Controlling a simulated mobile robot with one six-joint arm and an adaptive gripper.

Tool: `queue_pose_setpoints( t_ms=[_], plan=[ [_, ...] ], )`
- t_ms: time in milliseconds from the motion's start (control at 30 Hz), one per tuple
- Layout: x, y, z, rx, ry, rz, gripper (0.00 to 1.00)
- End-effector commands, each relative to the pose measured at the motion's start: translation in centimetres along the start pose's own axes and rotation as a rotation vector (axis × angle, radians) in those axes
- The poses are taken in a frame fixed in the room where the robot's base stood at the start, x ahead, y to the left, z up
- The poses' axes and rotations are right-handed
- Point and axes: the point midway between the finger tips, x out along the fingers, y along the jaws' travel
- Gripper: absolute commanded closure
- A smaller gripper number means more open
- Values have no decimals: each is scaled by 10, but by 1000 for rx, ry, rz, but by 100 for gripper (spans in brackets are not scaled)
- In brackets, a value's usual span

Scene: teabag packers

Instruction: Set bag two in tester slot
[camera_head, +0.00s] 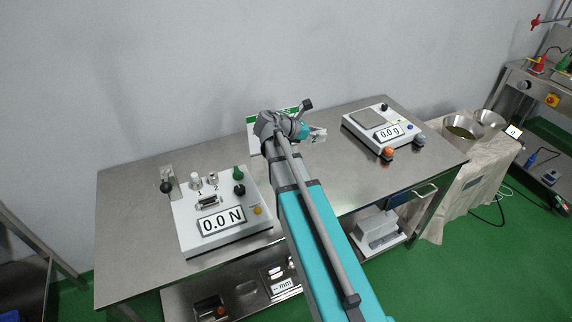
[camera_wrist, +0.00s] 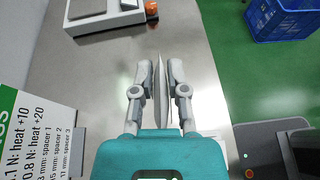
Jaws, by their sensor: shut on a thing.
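My gripper (camera_wrist: 160,74) is shut on a thin pale bag (camera_wrist: 158,95), which stands edge-on between the fingers in the wrist view. I cannot read any number on it. In the head view my gripper (camera_head: 317,134) is above the middle of the steel table, right of the tester (camera_head: 240,220) and apart from it. The tester is a white box whose display reads 0.0 N. Its small dark slot fixture (camera_head: 208,202) sits above the display, below knobs marked 1 and 2. The slot's inside is too small to make out.
A scale (camera_head: 368,117) reading 0.0 g stands at the table's right; it also shows in the wrist view (camera_wrist: 105,14). A green-and-white sign (camera_wrist: 35,135) stands behind my arm. The steel table (camera_head: 130,255) is clear left of the tester. A blue crate (camera_wrist: 283,20) is on the floor.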

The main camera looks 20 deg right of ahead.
Motion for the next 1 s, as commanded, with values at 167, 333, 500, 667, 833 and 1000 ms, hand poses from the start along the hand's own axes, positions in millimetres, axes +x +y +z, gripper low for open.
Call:
queue_pose_setpoints(
  t_ms=[167, 333, 500, 667, 833, 1000],
  plan=[
    [-1, 0, 0, 0, 0, 1, 92],
    [-2, 0, -3, -4, 0, 9, 92],
    [-9, -2, -19, -27, 3, 63, 92],
    [-24, -4, -47, -72, 5, 168, 92],
    [-45, -6, -79, -128, 4, 303, 92],
    [-62, -7, -100, -169, 2, 406, 92]
  ],
)
